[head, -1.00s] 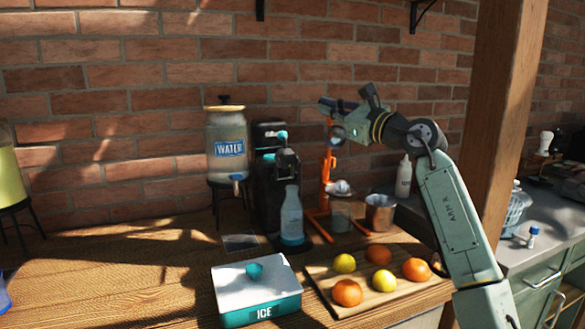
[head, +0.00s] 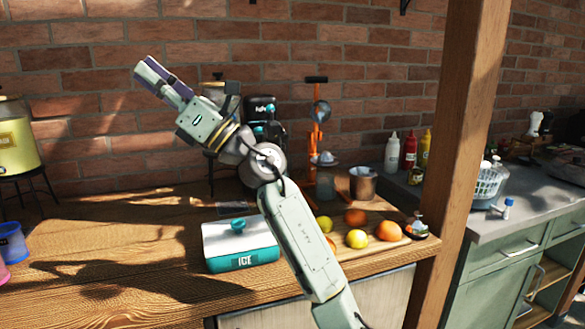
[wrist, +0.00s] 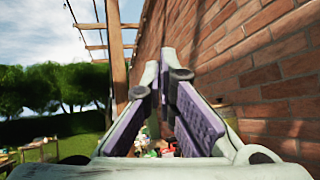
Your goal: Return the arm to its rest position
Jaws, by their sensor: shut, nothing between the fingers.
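My gripper (head: 150,78) is raised well above the wooden table, in front of the brick wall, and points up and to the left in the head view. It is shut and empty. In the wrist view the purple-padded fingers of my gripper (wrist: 166,90) come together at their far ends, with nothing held between them. My arm crosses the head view from the bottom and hides most of the water dispenser and part of the fruit board.
On the table (head: 110,250) stand an ice box (head: 240,246), an orange juicer (head: 316,130), a metal cup (head: 363,183) and several fruits (head: 357,238). A yellow drink dispenser (head: 18,140) and a blue cup (head: 12,243) are at left. A wooden post (head: 455,150) rises at right.

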